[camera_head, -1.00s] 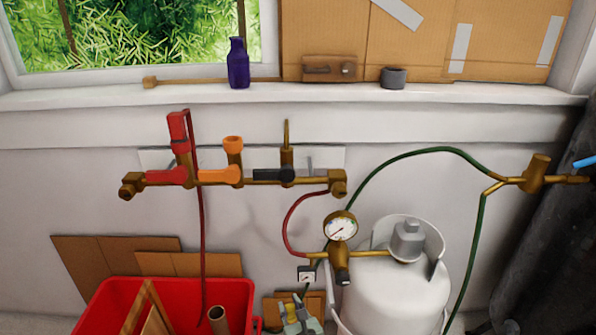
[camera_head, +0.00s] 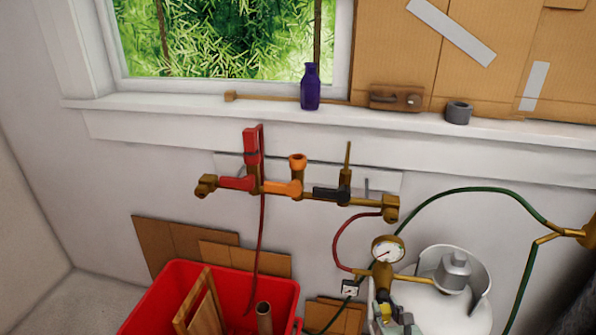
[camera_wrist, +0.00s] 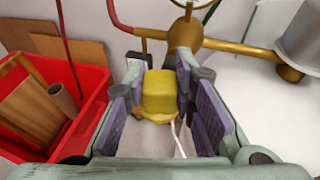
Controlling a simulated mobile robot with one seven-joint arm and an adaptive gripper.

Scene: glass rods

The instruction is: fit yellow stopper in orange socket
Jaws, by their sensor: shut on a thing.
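The yellow stopper (camera_wrist: 160,92) is a blocky yellow piece between the finger pads of my gripper (camera_wrist: 157,88) in the wrist view. A thin white strand hangs beside it. In the head view my gripper (camera_head: 394,322) is at the bottom edge, in front of the gas cylinder, with a bit of yellow at its tips. The orange socket (camera_head: 298,162) is an open-topped orange cup on a brass post of the wall manifold, above an orange handle. It is up and to the left of my gripper, well apart from it.
A brass manifold (camera_head: 330,197) with red, orange and black handles runs along the wall. A pressure gauge (camera_head: 388,250) and hoses stand above the white gas cylinder (camera_head: 440,312). A red bin (camera_head: 150,310) is at lower left. A purple bottle (camera_head: 310,90) stands on the sill.

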